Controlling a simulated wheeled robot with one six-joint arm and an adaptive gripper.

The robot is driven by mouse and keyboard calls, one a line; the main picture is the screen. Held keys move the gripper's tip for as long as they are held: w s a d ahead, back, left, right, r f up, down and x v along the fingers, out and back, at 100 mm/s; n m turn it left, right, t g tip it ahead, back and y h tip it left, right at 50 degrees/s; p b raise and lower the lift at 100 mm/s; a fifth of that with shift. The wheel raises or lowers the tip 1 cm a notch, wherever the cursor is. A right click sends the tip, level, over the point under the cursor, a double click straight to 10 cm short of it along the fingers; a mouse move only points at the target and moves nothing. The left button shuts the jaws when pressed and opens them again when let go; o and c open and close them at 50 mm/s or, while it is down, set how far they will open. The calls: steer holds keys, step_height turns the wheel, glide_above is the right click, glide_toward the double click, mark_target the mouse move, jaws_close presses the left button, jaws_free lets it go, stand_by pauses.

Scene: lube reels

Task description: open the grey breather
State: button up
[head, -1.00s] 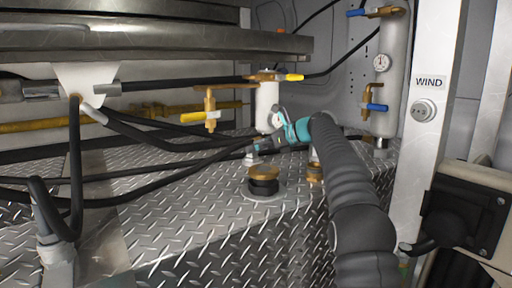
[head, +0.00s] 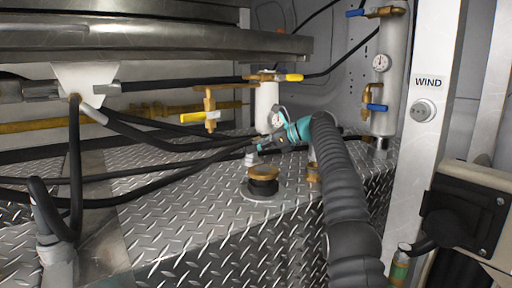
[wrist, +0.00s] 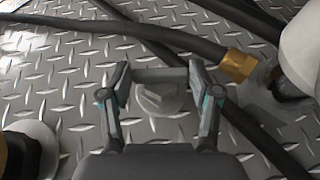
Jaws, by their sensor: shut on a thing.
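The grey breather (head: 250,158) is a small pale grey fitting on the diamond-plate top, behind the brass-topped black cap. My gripper (head: 259,147) reaches it from the upper right and is shut on it. In the wrist view my gripper (wrist: 158,76) has its two fingers on either side of the breather, whose round grey part (wrist: 160,98) shows between them. The fingers and a dark bar across them hide part of it. How far it is turned cannot be told.
The brass-topped black cap (head: 263,181) stands just in front. A white cylinder (head: 267,104) with brass valves stands behind. Black hoses (head: 165,141) run close behind and to the left. A grey post marked WIND (head: 418,140) rises at the right. The front plate is bare.

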steer(key=o, duration=1.1)
steer(key=shift+o, duration=0.2)
steer(key=shift+v, duration=3.7)
steer(key=shift+c, duration=0.2)
